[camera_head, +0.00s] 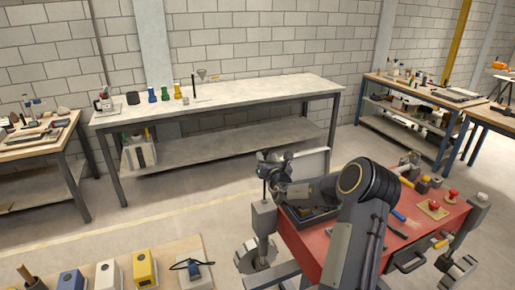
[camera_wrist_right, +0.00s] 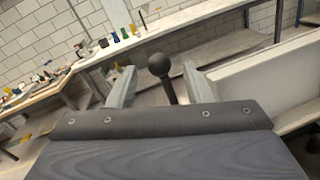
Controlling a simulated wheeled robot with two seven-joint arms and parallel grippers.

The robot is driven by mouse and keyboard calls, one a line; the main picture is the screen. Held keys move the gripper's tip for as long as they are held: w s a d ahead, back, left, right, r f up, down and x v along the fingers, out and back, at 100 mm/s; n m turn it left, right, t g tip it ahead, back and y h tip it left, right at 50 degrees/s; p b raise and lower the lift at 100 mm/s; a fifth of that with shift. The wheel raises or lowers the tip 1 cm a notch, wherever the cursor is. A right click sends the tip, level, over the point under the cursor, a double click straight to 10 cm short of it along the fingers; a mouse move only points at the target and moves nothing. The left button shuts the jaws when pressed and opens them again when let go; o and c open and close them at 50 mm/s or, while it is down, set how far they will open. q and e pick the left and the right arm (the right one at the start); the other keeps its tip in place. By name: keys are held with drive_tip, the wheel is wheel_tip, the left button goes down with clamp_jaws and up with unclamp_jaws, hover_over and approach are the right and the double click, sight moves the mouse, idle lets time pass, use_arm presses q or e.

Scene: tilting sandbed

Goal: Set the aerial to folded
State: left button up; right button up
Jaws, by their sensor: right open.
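My right arm reaches over a red-topped cart from the front. My right gripper (camera_head: 273,171) is at the cart's far left corner; in the right wrist view its two pale fingers (camera_wrist_right: 160,82) stand apart. Between them shows a dark ball knob (camera_wrist_right: 159,65) on a short dark stem, nearly upright and slightly tilted. The fingers do not visibly touch it. I cannot tell for sure whether this knobbed stem is the aerial; its lower end is hidden behind the gripper body. My left gripper is not in view.
A pale upright panel (camera_head: 309,163) stands close beside the right gripper, also in the wrist view (camera_wrist_right: 262,92). The red cart top (camera_head: 312,250) holds tools, a dark tray and red buttons. A long grey bench (camera_head: 250,92) stands behind, with open floor between.

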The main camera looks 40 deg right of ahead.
sight(264, 151)
drive_tip(key=shift+p+x, duration=0.7)
drive_tip(key=shift+x, duration=2.05)
clamp_jaws()
